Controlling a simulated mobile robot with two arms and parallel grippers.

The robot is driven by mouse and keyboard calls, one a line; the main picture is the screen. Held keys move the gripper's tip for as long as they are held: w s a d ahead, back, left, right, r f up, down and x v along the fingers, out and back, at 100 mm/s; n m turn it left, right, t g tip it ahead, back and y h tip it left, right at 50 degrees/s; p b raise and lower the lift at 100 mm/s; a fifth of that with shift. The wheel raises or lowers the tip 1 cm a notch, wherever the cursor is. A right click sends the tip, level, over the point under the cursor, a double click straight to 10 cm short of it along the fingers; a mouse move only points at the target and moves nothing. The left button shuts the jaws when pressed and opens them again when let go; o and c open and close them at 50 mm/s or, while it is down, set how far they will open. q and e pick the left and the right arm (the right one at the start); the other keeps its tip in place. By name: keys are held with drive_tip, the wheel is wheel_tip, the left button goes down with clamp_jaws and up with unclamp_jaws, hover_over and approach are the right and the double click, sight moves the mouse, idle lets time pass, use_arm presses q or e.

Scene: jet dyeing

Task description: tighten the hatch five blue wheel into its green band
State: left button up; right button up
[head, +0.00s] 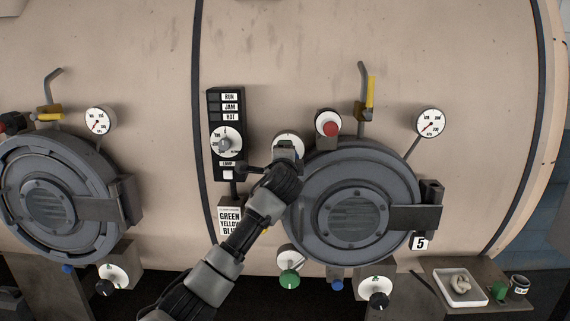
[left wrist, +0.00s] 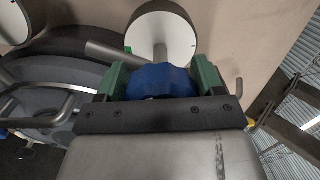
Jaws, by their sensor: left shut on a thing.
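Hatch five (head: 350,240), a round grey door with a "5" label (head: 420,243), is closed. My left gripper (head: 287,157) is at its upper left rim, in front of a white dial (head: 288,138). In the left wrist view, the gripper's green fingers are shut on the blue wheel (left wrist: 160,80), one on each side. The white dial (left wrist: 155,32) stands behind the wheel on a grey stem. A small green patch (left wrist: 127,50) shows at the dial's lower left edge; I cannot tell whether it is the green band. The dial's pointer reading is not clear. My right gripper is not in view.
A red knob (head: 330,129), a green knob (head: 289,277) and a black knob (head: 380,300) sit around the hatch. A control panel (head: 213,175) is left of my gripper. A second hatch (head: 50,240) is far left. A white tray (head: 470,300) lies lower right.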

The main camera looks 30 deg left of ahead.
use_arm(q)
drive_tip(key=n+b, duration=0.1)
drive_tip(key=n, duration=0.2)
drive_tip(key=shift+f+n+b, duration=0.3)
drive_tip(key=shift+n+b, duration=0.1)
drive_tip(key=n+b, duration=0.1)
drive_tip(key=n, duration=0.2)
drive_tip(key=shift+d+f+n+b, duration=0.1)
drive_tip(key=shift+n+b, duration=0.2)
drive_tip(key=shift+b, duration=0.05)
drive_tip(key=n+b, duration=0.1)
drive_tip(key=n, duration=0.2)
drive_tip(key=shift+w+n, duration=0.1)
drive_tip(key=shift+n, duration=0.2)
drive_tip(key=shift+d+n+b, duration=0.1)
drive_tip(key=shift+n+b, duration=0.7)
drive_tip(key=shift+n, duration=1.1)
drive_tip(key=o, duration=0.9)
